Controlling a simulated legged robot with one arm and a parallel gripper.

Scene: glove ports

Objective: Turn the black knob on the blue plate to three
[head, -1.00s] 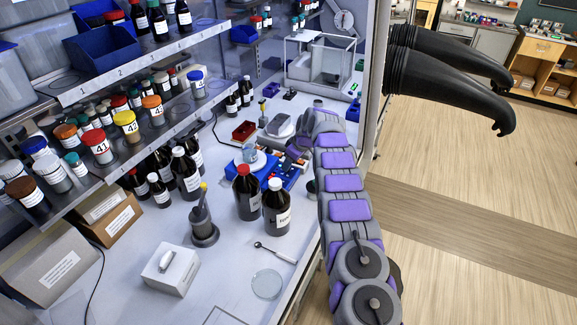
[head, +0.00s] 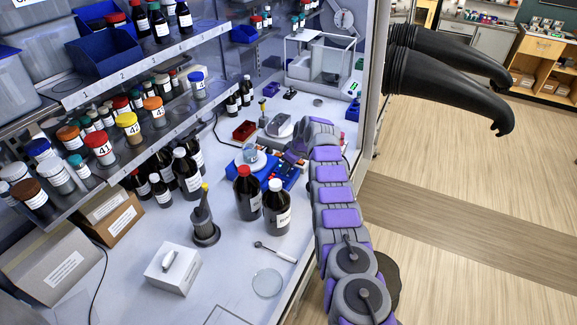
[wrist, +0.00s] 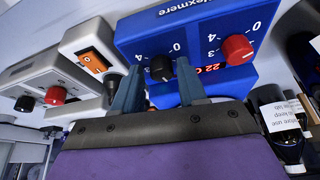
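The blue plate (wrist: 190,30) fills the upper middle of the wrist view, seen tilted, and stands on the bench in the head view (head: 277,184). Its black knob (wrist: 160,69) is on the front face, with a printed 4 near it. I cannot tell which number the knob points to. A red knob (wrist: 236,49) sits to its right, with 0, 3 and 4 around it. My gripper (wrist: 160,72) is open, its two fingers on either side of the black knob. Contact is not clear. In the head view my gripper (head: 293,156) is beside the plate, and the black knob cannot be made out.
A white device with an orange switch (wrist: 93,61) and a grey one with red and black knobs (wrist: 55,96) stand left of the plate. Dark bottles (head: 247,194) stand close in front of it. A shelf of jars (head: 127,128) is at left.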

